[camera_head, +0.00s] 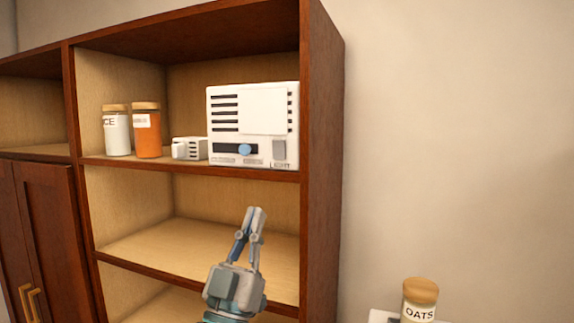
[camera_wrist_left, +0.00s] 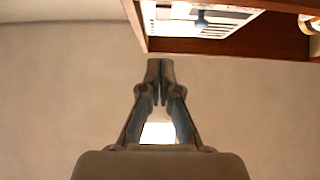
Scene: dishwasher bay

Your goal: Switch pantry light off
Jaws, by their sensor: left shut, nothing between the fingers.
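A white box-shaped unit (camera_head: 222,125) stands on the upper shelf of the wooden cabinet. Its front has dark slots, a plain white panel, a dark strip with a blue knob (camera_head: 245,150), and a grey switch (camera_head: 279,151) at lower right above lettering that seems to read LIGHT. My left gripper (camera_head: 256,210) is shut and empty, pointing up in front of the lower compartment, below the unit and apart from it. In the left wrist view the shut fingers (camera_wrist_left: 160,64) point toward the shelf edge, with the unit (camera_wrist_left: 175,27) partly cut off at the top. My right gripper is not in view.
The shelf board (camera_head: 190,168) runs below the unit. A white-filled jar (camera_head: 117,135), an orange jar (camera_head: 147,137) and a small white device (camera_head: 190,149) stand left of it. The cabinet's side wall (camera_head: 325,150) rises at right. An OATS jar (camera_head: 420,301) is at lower right.

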